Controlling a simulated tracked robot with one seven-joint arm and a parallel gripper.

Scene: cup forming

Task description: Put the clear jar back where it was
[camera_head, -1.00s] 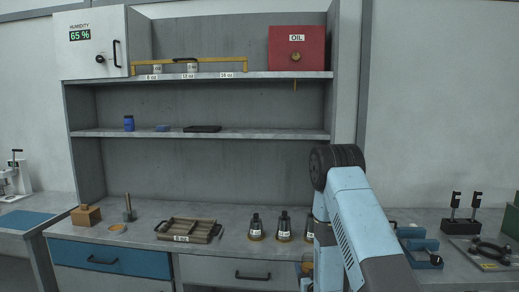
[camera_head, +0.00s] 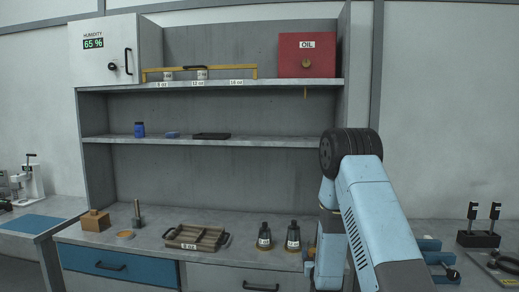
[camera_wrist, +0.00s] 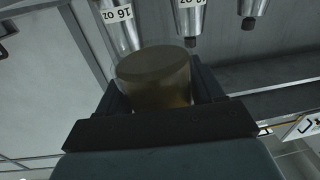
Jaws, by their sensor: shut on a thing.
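The jar (camera_wrist: 155,68) is a short, brownish, see-through cylinder in the middle of the wrist view. My gripper (camera_wrist: 152,98) is shut on it, with a dark finger on each side. In the head view my arm hides most of the gripper and jar; only a small amber patch shows at the arm's left edge, low in front of the bench back. I cannot tell whether the jar touches any surface. The jar's former place cannot be told from these frames.
A blue clamp (camera_head: 437,258) is right of my arm. The lower shelf (camera_head: 270,142) is mostly clear.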

